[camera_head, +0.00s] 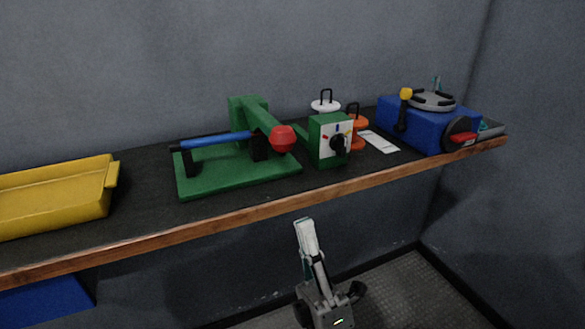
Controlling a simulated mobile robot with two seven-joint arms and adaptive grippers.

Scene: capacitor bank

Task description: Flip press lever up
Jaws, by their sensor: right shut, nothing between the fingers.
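A green press (240,181) stands on the dark shelf, left of the middle. A green arm (256,118) slopes down from its back post and ends in a red knob (284,137). A blue bar (215,140) with a black support at its left end lies across the press; I cannot tell which of the two is the lever. My right gripper (305,226) is shut and empty, pointing up, in front of and below the shelf's wooden edge, apart from the press. My left gripper is not in view.
A green box with a black dial (329,139) stands close right of the press. White (325,105) and orange (357,127) handled weights stand behind it. A blue machine (424,127) is at right, a yellow tray (56,197) at left. The wooden shelf edge (255,210) lies between gripper and press.

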